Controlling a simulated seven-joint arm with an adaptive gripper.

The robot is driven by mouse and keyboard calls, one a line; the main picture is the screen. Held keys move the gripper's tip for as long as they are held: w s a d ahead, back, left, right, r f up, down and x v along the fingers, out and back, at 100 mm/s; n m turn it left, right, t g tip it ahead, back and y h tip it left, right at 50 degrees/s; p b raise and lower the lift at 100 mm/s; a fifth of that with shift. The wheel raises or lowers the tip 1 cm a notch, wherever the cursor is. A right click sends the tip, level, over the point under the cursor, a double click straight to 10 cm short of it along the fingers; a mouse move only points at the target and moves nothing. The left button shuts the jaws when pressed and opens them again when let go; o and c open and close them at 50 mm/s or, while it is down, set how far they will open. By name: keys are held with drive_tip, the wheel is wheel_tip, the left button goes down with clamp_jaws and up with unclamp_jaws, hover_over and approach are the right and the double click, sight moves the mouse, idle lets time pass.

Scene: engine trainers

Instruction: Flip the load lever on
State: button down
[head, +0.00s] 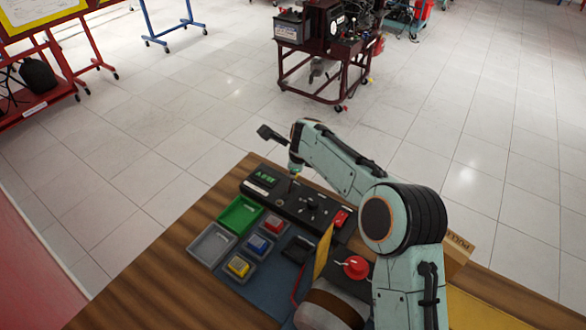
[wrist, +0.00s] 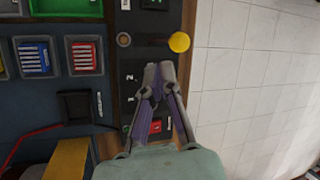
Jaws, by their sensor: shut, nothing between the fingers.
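The black control panel (head: 318,207) lies along the far edge of the wooden table. In the wrist view, a lever with a yellow ball knob (wrist: 179,42) points right from its round pivot (wrist: 124,40), and the knob reaches past the panel's edge over the floor. My gripper (wrist: 159,70) is shut and empty. In the picture, its tips are just below the lever, apart from the knob; the height gap is unclear. The gripper covers part of the panel beside the marks 1 and 2. A red switch (wrist: 155,127) shows between the fingers' lower parts. In the head view, my jaws are too small to make out.
A green tray (head: 240,215), a grey tray (head: 212,244) and boxed red (head: 273,225), blue (head: 258,245) and yellow (head: 238,266) parts are left of the panel. A yellow plate (head: 323,252) and red knob (head: 356,267) stand near my arm. Tiled floor lies beyond the table.

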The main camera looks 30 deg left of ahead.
drive_tip(key=d+r, duration=0.3)
drive_tip(key=r, duration=0.7)
drive_tip(key=shift+d, duration=0.25)
